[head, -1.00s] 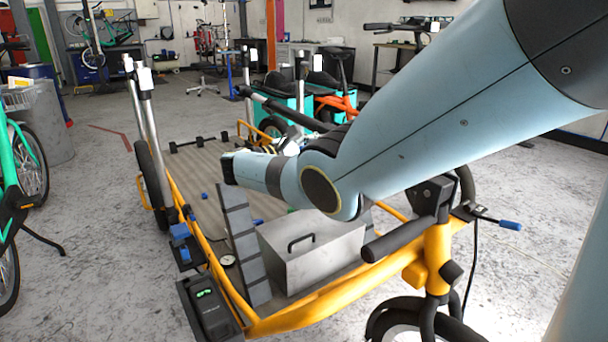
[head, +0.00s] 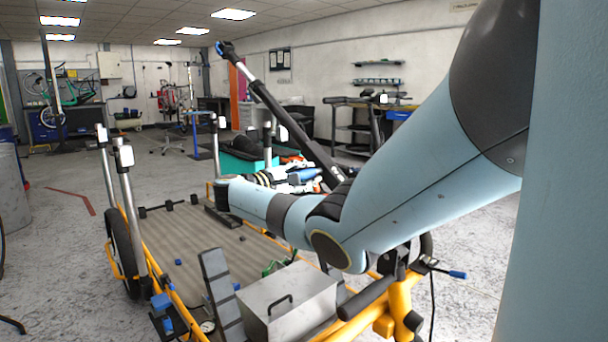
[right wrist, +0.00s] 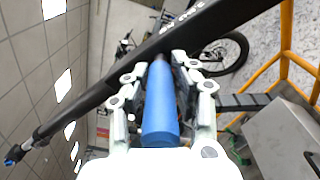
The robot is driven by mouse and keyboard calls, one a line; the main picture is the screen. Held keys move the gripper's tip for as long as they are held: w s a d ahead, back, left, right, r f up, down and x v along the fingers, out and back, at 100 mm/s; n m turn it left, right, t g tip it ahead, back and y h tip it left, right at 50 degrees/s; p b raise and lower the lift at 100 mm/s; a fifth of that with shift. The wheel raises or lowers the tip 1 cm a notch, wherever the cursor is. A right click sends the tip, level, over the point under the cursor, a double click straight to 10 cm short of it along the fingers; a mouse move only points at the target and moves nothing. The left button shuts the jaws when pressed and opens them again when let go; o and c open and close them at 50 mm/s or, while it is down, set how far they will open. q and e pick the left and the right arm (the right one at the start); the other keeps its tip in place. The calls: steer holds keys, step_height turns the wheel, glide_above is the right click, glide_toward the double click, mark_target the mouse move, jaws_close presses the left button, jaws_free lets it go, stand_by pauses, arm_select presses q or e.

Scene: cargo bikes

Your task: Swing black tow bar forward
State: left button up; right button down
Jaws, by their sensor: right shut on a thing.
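The black tow bar (head: 290,120) slants up and to the left above the cargo bike in the head view, with a silver section and a blue-and-black end at its top. In the right wrist view the tow bar (right wrist: 140,60) crosses diagonally just beyond the fingers. My right gripper (right wrist: 165,68) is shut around a blue handle (right wrist: 160,108) that meets the bar. In the head view the blue handle (head: 304,176) shows behind my right arm, which hides the bar's lower end. My left gripper is not in view.
The cargo bike has a yellow frame, a ribbed deck (head: 195,240), upright silver posts (head: 130,205) on the left and a grey metal box (head: 285,300). Teal cargo boxes (head: 240,165) stand behind it. Open floor (head: 70,230) lies to the left.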

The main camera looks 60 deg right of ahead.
stand_by(0.3)
steer(key=c, duration=1.1)
jaws_free()
steer(key=shift+a, duration=0.1)
steer(key=v, duration=1.2)
